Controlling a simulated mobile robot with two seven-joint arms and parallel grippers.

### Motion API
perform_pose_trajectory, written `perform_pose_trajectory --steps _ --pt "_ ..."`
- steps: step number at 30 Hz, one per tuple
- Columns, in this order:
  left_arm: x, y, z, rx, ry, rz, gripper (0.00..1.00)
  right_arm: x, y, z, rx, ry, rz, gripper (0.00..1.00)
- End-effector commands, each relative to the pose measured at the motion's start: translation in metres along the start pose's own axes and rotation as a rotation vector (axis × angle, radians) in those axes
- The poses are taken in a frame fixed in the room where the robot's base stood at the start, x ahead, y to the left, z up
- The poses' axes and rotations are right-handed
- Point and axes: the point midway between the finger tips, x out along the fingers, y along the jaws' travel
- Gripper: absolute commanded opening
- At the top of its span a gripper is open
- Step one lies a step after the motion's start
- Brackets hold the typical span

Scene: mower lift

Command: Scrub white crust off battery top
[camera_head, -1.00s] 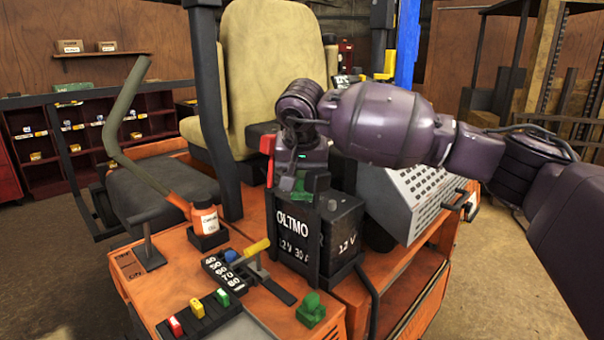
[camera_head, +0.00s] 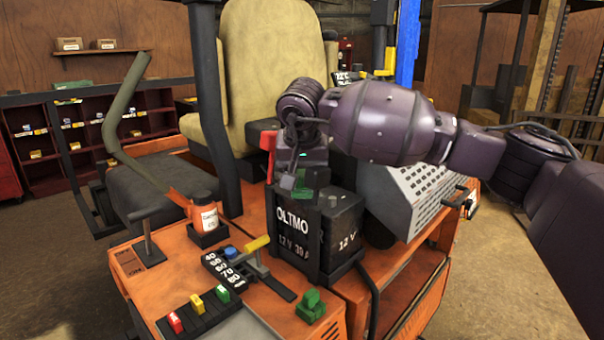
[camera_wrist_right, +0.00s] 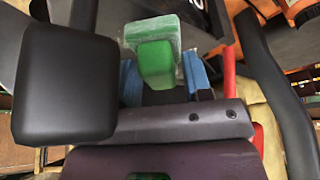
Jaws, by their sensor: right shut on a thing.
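The black battery (camera_head: 297,243), lettered "OLTMO" and "12 V", stands upright in a tray on the orange mower body. My right gripper (camera_head: 303,181) is over its top, pointing down, and is shut on a green scrubber (camera_head: 302,195). In the right wrist view the green scrubber (camera_wrist_right: 155,62) sits between the blue finger pads, with a whitish border around its wide end. The scrubber is at the battery top, but I cannot tell whether it touches. The gripper hides much of the top, and I cannot make out white crust. My left gripper is not in view.
A yellow-handled lever (camera_head: 256,244) and a green knob (camera_head: 311,306) stand close to the battery. The seat (camera_head: 268,70) and a grey perforated housing (camera_head: 415,195) lie behind and right.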

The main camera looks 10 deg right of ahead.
Motion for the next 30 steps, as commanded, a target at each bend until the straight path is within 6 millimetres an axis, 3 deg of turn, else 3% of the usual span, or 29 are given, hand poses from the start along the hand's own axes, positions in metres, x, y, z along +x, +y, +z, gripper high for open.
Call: perform_pose_trajectory --steps 17,30 --pt "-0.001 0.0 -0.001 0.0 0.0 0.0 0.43 0.01 0.025 -0.026 0.002 0.001 0.001 0.27" --pt "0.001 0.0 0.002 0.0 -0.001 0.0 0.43 0.011 0.017 -0.016 -0.001 0.001 0.0 0.27"
